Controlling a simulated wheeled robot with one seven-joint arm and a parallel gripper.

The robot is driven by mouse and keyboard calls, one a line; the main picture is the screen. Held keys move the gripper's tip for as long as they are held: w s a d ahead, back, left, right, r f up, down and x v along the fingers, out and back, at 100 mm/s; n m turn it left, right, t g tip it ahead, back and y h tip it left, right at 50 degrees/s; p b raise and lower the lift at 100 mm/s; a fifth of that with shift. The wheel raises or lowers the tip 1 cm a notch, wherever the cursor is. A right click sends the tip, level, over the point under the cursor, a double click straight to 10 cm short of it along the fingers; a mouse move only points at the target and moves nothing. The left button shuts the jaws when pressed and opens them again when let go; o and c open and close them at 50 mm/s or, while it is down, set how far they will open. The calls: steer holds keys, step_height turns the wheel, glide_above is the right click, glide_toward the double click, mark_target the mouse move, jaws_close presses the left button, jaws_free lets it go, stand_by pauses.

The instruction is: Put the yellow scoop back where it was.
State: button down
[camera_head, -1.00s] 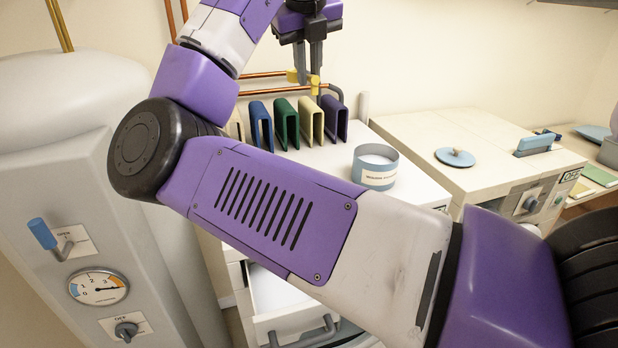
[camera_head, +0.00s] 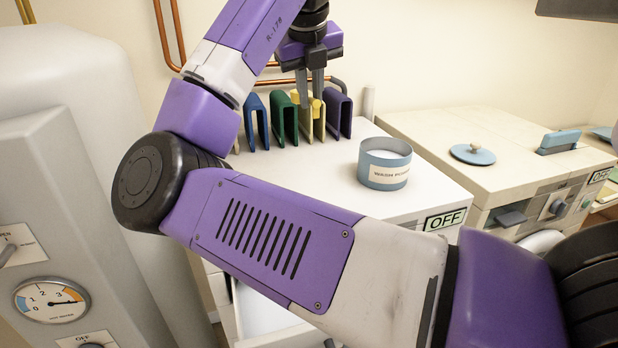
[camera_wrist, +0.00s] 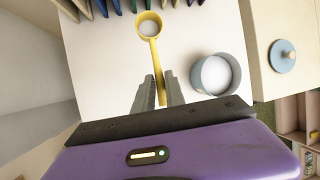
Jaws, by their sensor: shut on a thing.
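The yellow scoop (camera_wrist: 155,62) is held by its handle between the fingers of my gripper (camera_wrist: 158,104), its round bowl pointing away toward the coloured racks. The bowl looks pale inside; I cannot tell whether it holds powder. In the head view only small yellow parts of the scoop (camera_head: 317,107) show at the fingertips of my gripper (camera_head: 311,100), in front of the cream rack. A blue-grey tin (camera_head: 385,168) of white powder stands open on the white cabinet top, right of the gripper. It also shows in the wrist view (camera_wrist: 212,75), right of the scoop and apart from it.
Upright racks in blue (camera_head: 256,122), green (camera_head: 284,119), cream (camera_head: 306,122) and purple (camera_head: 339,115) stand at the cabinet's back. A blue round lid (camera_head: 472,154) lies on the neighbouring unit. Copper pipes run along the wall behind. The cabinet top (camera_head: 310,165) in front of the racks is clear.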

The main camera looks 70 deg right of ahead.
step_height(320, 180, down, 18)
steer(key=shift+r+p, duration=0.2)
steer(key=shift+p, duration=0.15)
steer(key=c, duration=1.4)
jaws_free()
steer(key=b+v, duration=0.1)
steer(key=v, duration=1.1)
steer(key=shift+s, duration=0.1)
